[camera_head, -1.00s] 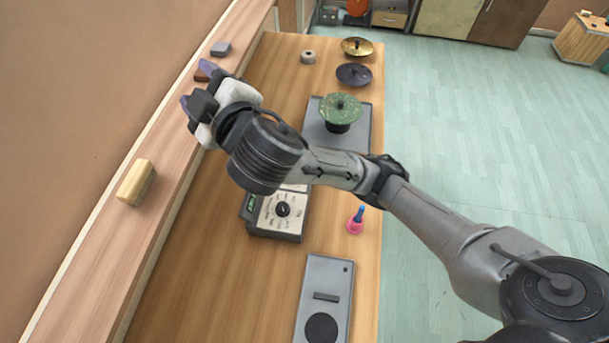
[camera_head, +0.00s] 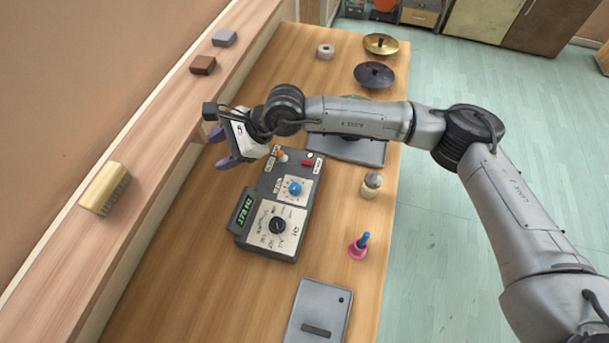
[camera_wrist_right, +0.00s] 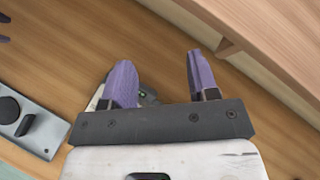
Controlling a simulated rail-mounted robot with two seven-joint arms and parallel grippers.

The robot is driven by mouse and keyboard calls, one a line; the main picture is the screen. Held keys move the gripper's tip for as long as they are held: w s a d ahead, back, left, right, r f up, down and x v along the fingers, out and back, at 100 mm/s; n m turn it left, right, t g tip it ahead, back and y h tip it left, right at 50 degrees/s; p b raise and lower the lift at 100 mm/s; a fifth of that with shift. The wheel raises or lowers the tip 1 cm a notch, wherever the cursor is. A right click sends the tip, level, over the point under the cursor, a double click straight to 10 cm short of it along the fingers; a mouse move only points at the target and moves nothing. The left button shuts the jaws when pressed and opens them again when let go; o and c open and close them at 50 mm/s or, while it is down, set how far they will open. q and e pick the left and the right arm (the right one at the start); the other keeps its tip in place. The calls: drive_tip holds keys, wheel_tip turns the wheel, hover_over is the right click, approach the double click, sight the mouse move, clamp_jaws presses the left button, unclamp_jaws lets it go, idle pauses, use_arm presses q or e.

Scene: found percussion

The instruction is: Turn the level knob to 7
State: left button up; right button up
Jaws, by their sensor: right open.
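A dark grey device with a green display stands on the wooden table in the head view. It carries a black knob (camera_head: 277,226) with a pointer on a pale dial and a smaller blue knob (camera_head: 295,187). Their labels and settings are too small to read, so I cannot tell which is the level knob. My right gripper (camera_head: 221,149) is open and empty, left of and beyond the blue knob, apart from both knobs. Its purple fingers spread in the right wrist view (camera_wrist_right: 160,68), partly hiding the device. Dark tips at that view's left edge may be my left gripper (camera_wrist_right: 3,28).
A ledge (camera_head: 170,110) along the left holds a yellowish block (camera_head: 105,188), a brown block (camera_head: 203,65) and a grey block (camera_head: 224,38). A pink bell-shaped thing (camera_head: 359,246) and a grey panel (camera_head: 318,312) are nearer. Table left of the device is clear.

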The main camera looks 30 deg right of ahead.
drive_tip(key=d+f+n+g+h, duration=0.1)
drive_tip(key=d+f+n+h, duration=0.3)
drive_tip(key=d+f+h, duration=0.4)
drive_tip(key=n+g+h, duration=0.2)
drive_tip(key=n+h, duration=0.1)
approach(295, 185)
wheel_tip(295, 185, down, 9)
drive_tip(key=shift+w+d+f+p, duration=0.1)
drive_tip(key=shift+f+p, duration=0.1)
drive_tip(key=shift+p, duration=0.25)
drive_tip(key=c, duration=0.9)
